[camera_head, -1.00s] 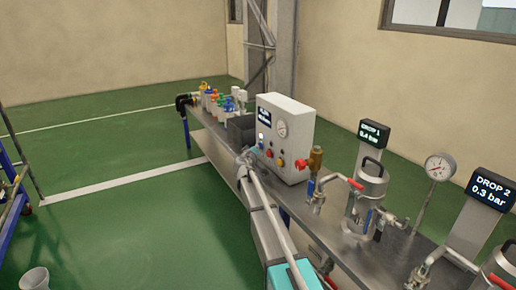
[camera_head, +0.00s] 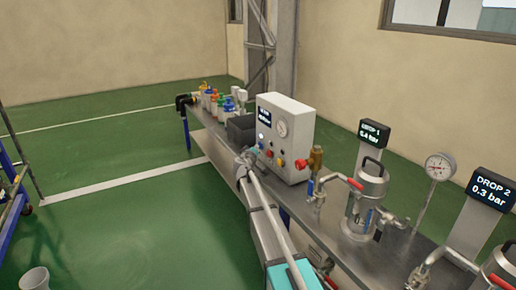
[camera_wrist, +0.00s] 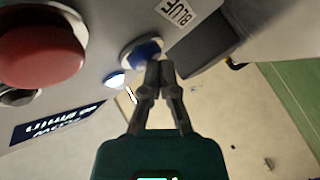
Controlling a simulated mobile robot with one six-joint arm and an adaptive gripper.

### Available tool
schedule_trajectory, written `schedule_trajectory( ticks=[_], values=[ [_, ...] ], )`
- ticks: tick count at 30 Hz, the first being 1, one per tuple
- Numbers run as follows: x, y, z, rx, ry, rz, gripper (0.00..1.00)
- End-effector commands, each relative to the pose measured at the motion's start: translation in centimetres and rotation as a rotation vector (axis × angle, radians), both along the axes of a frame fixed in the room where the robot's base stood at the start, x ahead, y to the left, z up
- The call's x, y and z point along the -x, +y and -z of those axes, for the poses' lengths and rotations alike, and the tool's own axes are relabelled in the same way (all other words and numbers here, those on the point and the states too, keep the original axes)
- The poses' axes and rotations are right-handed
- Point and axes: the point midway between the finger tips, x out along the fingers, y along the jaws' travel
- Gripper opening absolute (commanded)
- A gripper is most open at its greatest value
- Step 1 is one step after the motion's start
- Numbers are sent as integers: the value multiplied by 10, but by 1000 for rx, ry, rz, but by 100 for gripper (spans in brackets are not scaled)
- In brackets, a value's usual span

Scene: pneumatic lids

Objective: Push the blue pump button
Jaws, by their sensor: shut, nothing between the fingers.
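The blue button (camera_wrist: 147,52), in a pale ring, is on the light panel in the wrist view, beside a label (camera_wrist: 180,10). My gripper (camera_wrist: 160,72) is shut and empty. Its fingertips overlap the lower right edge of the blue button in the picture; I cannot tell whether they touch it. In the head view my gripper (camera_head: 245,160) is at the front left of the white control box (camera_head: 286,115).
A large red button (camera_wrist: 40,45) and a small lit lamp (camera_wrist: 114,80) are near the blue button. A dark bin (camera_head: 240,130) stands behind the box. A brass valve (camera_head: 315,160) and the DROP 1 vessel (camera_head: 371,192) stand to the right on the metal bench.

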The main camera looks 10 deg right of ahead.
Motion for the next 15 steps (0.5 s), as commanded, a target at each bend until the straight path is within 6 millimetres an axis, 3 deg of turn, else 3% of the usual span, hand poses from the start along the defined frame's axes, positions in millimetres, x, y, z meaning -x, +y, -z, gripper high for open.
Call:
schedule_trajectory(
  ticks=[15],
  values=[
    [6,19,0,0,-1,-4,0]
  ],
)
